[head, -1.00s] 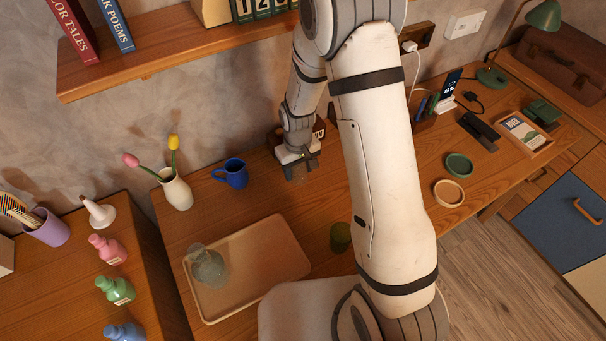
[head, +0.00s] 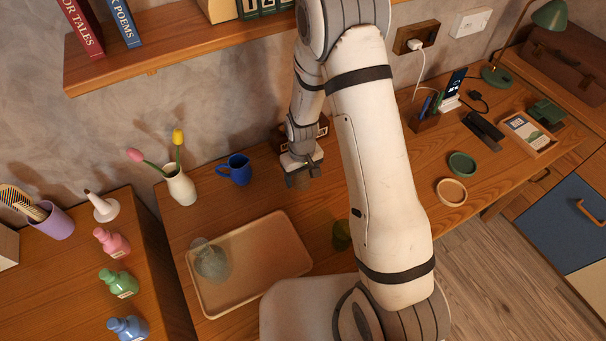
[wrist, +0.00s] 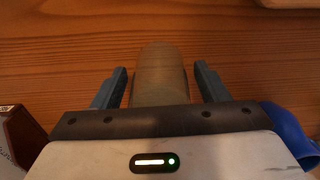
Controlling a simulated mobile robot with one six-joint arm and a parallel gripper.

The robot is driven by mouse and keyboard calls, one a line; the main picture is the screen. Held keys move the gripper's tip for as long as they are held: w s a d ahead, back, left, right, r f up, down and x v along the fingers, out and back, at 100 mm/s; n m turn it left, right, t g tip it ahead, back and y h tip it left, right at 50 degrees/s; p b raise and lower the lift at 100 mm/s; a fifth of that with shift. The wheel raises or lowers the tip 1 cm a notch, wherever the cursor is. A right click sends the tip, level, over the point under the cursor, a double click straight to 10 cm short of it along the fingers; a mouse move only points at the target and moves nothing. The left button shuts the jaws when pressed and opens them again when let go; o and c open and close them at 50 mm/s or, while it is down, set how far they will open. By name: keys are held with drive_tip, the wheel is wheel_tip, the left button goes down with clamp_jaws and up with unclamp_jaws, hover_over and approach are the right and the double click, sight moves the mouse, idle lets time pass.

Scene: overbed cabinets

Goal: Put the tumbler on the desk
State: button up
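A smooth grey-brown, see-through cylinder, which looks like the tumbler (wrist: 160,75), is between my fingers in the wrist view. My gripper (wrist: 161,84) is open around it, with a narrow gap on each side. In the head view my gripper (head: 302,182) is low over the back of the wooden desk (head: 215,210), right of the blue mug. The tumbler is hard to make out there, and whether its base touches the desk cannot be told.
The blue mug (head: 238,170) and a vase with tulips (head: 180,186) stand to the left. A tray (head: 268,262) holds a clear glass vessel (head: 210,262). A dark green glass (head: 341,236) is partly behind my arm. A shelf (head: 180,55) hangs above.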

drive_tip(key=shift+o, duration=0.2)
wheel_tip(320, 180, up, 12)
drive_tip(key=shift+r+b, duration=0.15)
drive_tip(key=shift+b, duration=0.4)
drive_tip(key=s+d+r+m+t, duration=0.1)
drive_tip(key=s+d+r+m, duration=0.1)
drive_tip(key=s+d+r, duration=0.3)
drive_tip(key=s+d+r+m+t, duration=0.2)
drive_tip(key=s+d+r, duration=0.3)
drive_tip(key=s+r, duration=0.8)
drive_tip(key=shift+s+d+r+m, duration=0.2)
drive_tip(key=shift+s+r+m, duration=0.1)
drive_tip(key=shift+s, duration=0.15)
drive_tip(key=shift+c, duration=0.3)
